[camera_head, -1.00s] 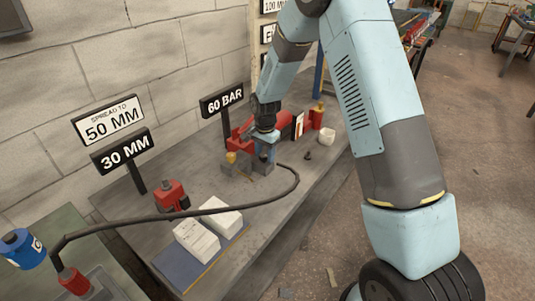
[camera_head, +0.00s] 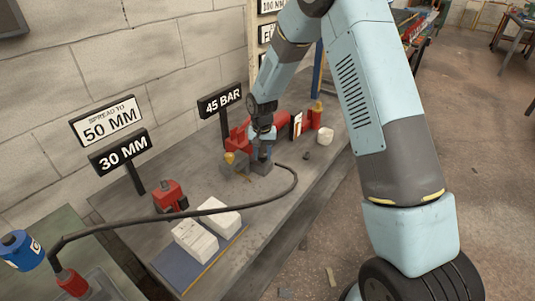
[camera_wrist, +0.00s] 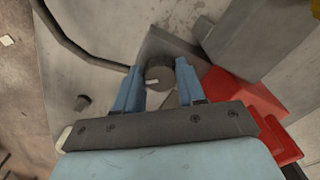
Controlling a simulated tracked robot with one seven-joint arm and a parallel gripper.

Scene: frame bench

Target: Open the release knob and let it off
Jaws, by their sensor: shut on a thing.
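The release knob (camera_wrist: 160,74) is a round dark grey knob with a pale mark on its face, seen in the wrist view on a grey block (camera_wrist: 160,46). The two blue fingers of my gripper (camera_wrist: 158,84) are shut on the knob, one on each side. In the head view my gripper (camera_head: 262,151) points down at the grey and red pump (camera_head: 238,138), and the knob is hidden there. The pressure sign (camera_head: 221,101) reads 45 BAR. The spread sign (camera_head: 120,151) reads 30 MM, below a sign (camera_head: 106,121) reading SPREAD TO 50 MM.
A black hose (camera_head: 296,182) loops across the bench from the pump area to the left. A red tool (camera_head: 170,194) and two white blocks (camera_head: 194,241) stand at the front left. A small dark piece (camera_head: 306,155) and a white cup (camera_head: 326,136) lie to the right.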

